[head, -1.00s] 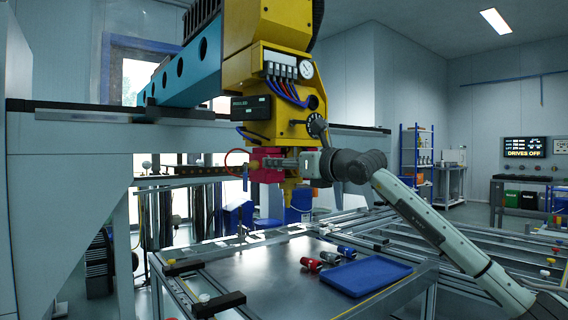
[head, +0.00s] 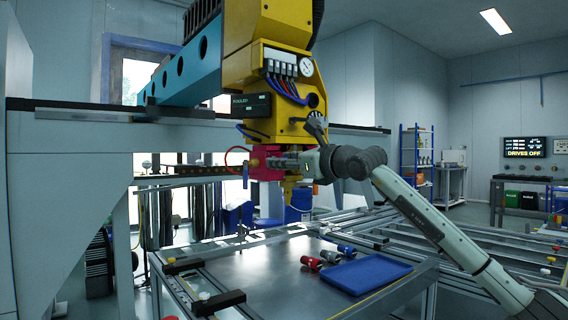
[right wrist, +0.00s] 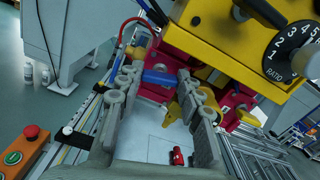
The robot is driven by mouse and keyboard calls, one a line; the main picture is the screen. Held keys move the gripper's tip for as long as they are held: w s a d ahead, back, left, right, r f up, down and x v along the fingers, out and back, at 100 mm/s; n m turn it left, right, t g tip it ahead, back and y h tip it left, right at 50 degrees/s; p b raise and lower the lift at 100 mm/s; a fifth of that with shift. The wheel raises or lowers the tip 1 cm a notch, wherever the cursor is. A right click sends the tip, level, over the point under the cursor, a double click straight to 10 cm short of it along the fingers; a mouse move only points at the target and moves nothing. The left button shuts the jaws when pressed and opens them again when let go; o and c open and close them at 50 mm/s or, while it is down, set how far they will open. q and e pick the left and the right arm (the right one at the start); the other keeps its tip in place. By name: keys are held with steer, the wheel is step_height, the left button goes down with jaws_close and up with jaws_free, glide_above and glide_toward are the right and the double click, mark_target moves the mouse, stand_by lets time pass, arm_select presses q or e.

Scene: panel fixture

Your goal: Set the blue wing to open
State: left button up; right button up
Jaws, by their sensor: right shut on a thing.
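The blue wing (right wrist: 158,77) is a small flat handle beside a brass fitting (right wrist: 139,53) on the red block. In the right wrist view it lies crosswise between the fingertips. In the head view a blue piece, apparently the wing (head: 245,178), points down left of the red block (head: 266,170). My right gripper (head: 272,163) reaches in from the right in front of the red block. It is shut on the wing and also shows in the right wrist view (right wrist: 158,82). The fingers partly hide the block. My left gripper is not in view.
The yellow machine head (head: 262,100) hangs directly above, with a ratio dial (right wrist: 292,52) and a red hose (head: 233,154) close by. Below is a metal table (head: 265,270) with a blue tray (head: 365,275) and red and blue connectors (head: 312,263).

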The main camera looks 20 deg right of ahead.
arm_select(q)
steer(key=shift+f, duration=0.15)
arm_select(e)
steer(key=shift+n, duration=7.7)
steer(key=o, duration=1.2)
steer(key=shift+f, duration=0.1)
steer(key=shift+c, duration=0.2)
